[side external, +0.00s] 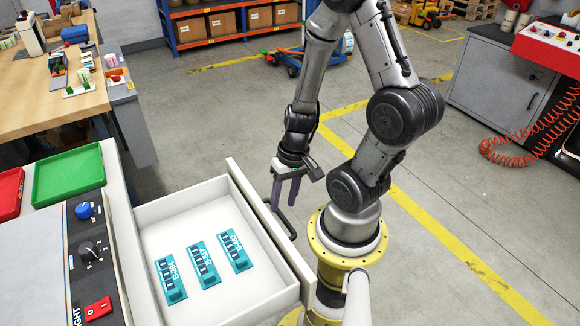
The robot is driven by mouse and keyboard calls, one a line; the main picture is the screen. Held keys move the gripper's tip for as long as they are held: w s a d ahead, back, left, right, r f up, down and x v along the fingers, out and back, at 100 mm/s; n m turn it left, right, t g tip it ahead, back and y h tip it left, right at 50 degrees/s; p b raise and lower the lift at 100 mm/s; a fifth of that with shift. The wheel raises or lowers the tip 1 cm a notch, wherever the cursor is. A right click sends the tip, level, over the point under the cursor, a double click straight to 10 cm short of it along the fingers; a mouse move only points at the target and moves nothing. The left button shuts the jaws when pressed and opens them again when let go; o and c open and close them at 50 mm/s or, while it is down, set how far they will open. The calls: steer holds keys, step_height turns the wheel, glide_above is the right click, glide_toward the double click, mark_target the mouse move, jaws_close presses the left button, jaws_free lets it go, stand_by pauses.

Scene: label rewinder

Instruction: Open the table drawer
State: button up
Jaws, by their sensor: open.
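The white table drawer (163,210) is pulled out from the table (117,212) at the lower left, and its inside shows. Several teal labelled pieces, among them one marked B-517 (203,265), lie on its floor. A dark bar handle (284,222) is on the drawer's outer front face. My gripper (284,206) points down just outside the drawer front, by the handle's upper end. Its fingers are apart, and they overlap the handle in this view. I cannot tell whether they touch it.
A green tray (68,176) and a red tray (10,193) sit on the table top beside a control panel with knobs (88,250). A wooden workbench (50,100) stands behind. A grey cabinet with a red panel (545,50) is at the right. Open floor lies between.

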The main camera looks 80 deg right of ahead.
step_height(320, 180, up, 11)
steer(key=s+d, duration=0.1)
steer(key=shift+s+d+f, duration=0.15)
steer(key=shift+s+d, duration=0.05)
steer(key=shift+d, duration=0.05)
stand_by(0.6)
steer(key=a+r+n+t, duration=0.2)
steer(key=a+r+n, duration=0.2)
steer(key=r, duration=0.2)
steer(key=w+a+r+n+t+h, duration=0.1)
steer(key=a+r+n+t, duration=0.1)
steer(key=a+r+n, duration=0.2)
steer(key=shift+w+a+r+n+h, duration=0.3)
steer(key=shift+r+n, duration=0.1)
steer(key=shift+r, duration=1.05)
